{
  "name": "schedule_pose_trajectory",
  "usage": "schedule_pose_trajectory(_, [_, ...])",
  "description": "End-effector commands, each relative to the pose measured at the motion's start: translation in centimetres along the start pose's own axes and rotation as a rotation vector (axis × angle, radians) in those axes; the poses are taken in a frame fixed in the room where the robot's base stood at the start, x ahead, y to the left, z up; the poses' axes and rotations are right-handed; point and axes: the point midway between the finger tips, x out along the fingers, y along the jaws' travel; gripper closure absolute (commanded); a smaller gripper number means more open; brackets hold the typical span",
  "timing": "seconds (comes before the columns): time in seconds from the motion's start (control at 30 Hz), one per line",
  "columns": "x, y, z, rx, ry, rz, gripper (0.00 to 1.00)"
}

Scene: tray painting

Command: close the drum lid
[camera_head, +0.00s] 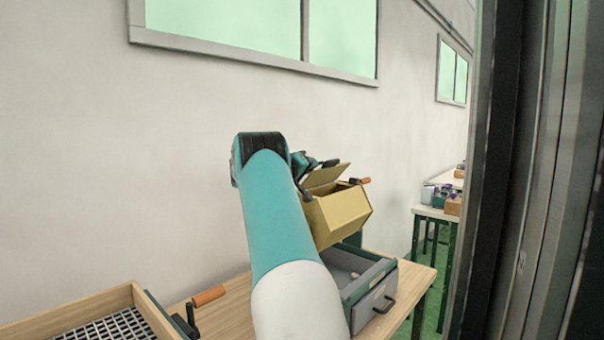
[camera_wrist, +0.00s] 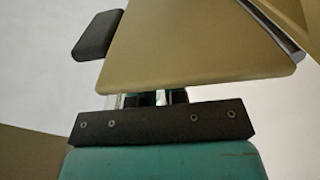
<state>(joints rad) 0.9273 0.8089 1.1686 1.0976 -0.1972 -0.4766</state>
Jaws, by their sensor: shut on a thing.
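The drum (camera_head: 337,215) is a yellow faceted box over the table, with a crank handle (camera_head: 364,181) at its right. Its lid (camera_head: 326,176) stands raised at an angle, leaving the top open. My gripper (camera_head: 318,165) reaches the lid's upper part from behind my arm. In the wrist view the lid (camera_wrist: 195,45) is a broad tan panel close in front of my gripper (camera_wrist: 160,98). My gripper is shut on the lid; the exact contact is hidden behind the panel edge.
A grey drawer unit (camera_head: 373,298) sits below the drum on the wooden table (camera_head: 220,300). A wooden tray with a mesh (camera_head: 135,296) and an orange-handled crank (camera_head: 208,296) are at the left. A dark post (camera_head: 500,180) stands close on the right.

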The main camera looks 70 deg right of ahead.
Motion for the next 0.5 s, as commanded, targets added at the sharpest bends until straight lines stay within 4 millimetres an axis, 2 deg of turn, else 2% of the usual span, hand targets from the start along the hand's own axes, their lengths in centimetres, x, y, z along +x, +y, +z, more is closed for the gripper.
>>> schedule_pose_trajectory(0.5, [0.11,0.33,0.66,-0.013,-0.011,0.006,1.0])
